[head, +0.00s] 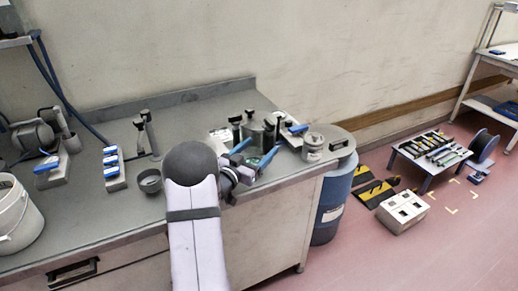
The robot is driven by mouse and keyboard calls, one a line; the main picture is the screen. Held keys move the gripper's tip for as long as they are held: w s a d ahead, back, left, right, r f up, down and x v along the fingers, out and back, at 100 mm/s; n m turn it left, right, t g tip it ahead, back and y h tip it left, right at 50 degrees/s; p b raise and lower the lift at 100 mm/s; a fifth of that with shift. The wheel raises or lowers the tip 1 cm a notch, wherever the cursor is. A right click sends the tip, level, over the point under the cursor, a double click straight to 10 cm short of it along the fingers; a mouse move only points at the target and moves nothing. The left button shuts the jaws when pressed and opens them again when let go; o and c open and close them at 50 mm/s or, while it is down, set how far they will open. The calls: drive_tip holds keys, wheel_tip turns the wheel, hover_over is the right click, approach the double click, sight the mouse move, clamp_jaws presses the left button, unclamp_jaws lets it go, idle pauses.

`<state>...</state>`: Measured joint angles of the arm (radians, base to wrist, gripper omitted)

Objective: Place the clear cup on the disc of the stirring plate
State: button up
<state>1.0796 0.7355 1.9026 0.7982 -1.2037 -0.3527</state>
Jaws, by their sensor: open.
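My gripper (257,152) reaches over the right part of the grey bench, with its two blue fingers spread apart. A greenish, see-through vessel (254,136) stands just beyond the fingers, close to them; it may be the clear cup, but it is small and partly covered. Nothing shows clearly held between the fingers. I cannot make out the stirring plate or its disc for certain; a pale flat piece (221,134) lies left of the vessel, and part of this area is hidden by my arm.
Dark-topped items crowd around the vessel. A grey labelled can (313,148) stands near the bench's right end, beside a blue drum (333,200). Left are a dark ring-shaped cup (149,181), blue-handled fixtures (113,169) and a white bucket (16,214). The bench's middle front is fairly clear.

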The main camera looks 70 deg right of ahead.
sight(246, 160)
drive_tip(key=b+v, duration=0.1)
drive_tip(key=v, duration=0.4)
drive_tip(key=shift+w+a+f+b, duration=0.1)
drive_tip(key=shift+w+a+b, duration=0.05)
drive_tip(key=shift+a+b, duration=0.2)
drive_tip(key=shift+o, duration=0.4)
drive_tip(key=shift+w+a, duration=0.1)
drive_tip(key=shift+a, duration=0.5)
drive_tip(key=a+b, duration=0.1)
drive_tip(key=a+f+b, duration=0.1)
drive_tip(key=a, duration=0.1)
drive_tip(key=shift+w+f, duration=0.15)
drive_tip(key=shift+w, duration=0.05)
drive_tip(key=shift+a, duration=0.15)
drive_tip(key=shift+r+p+x, duration=0.2)
drive_tip(key=shift+p+x, duration=0.25)
drive_tip(key=shift+x, duration=1.45)
drive_tip(key=shift+r+p+x, duration=0.15)
drive_tip(key=shift+p+x, duration=0.25)
drive_tip(key=shift+x, duration=1.5)
drive_tip(key=shift+w, duration=0.15)
